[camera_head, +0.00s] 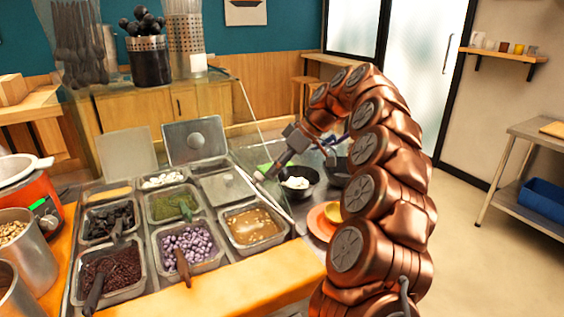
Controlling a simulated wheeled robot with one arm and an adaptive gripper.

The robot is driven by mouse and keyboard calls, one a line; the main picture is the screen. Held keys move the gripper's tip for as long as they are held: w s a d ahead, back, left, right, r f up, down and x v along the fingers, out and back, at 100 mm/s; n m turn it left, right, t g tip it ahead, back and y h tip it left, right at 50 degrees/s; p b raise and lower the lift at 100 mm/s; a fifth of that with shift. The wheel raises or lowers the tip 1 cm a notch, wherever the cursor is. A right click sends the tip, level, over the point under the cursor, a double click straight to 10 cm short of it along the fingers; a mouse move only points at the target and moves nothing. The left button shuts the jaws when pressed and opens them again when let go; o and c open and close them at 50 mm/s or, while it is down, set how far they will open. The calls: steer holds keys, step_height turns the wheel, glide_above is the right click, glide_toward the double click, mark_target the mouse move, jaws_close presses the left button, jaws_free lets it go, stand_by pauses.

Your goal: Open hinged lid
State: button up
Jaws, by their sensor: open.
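A metal lid with a round knob (195,141) stands raised at the back of the topping station. A second, plain pale lid (127,151) also stands up to its left. A flat metal cover (222,189) lies over a compartment in the right column, behind the tan sauce pan (254,227). My gripper (263,174) is open, right of the flat cover and beside the black bowl with white contents (298,184). It appears apart from the raised lids. The fingertips are small and partly blurred, and I see nothing held.
Pans hold purple cubes (187,248), dark red beans (112,275) and green topping (173,204), with spoons in some. A clear guard (247,105) rises behind. An orange plate (322,222) lies at right. Metal pots (30,250) and a red cooker (35,192) crowd the left.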

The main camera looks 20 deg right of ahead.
steer(key=v, duration=0.6)
steer(key=shift+d+r, duration=0.2)
steer(key=shift+r, duration=0.15)
steer(key=shift+s+d, duration=0.1)
steer(key=shift+d, duration=0.1)
stand_by(0.7)
steer(key=shift+c, duration=0.4)
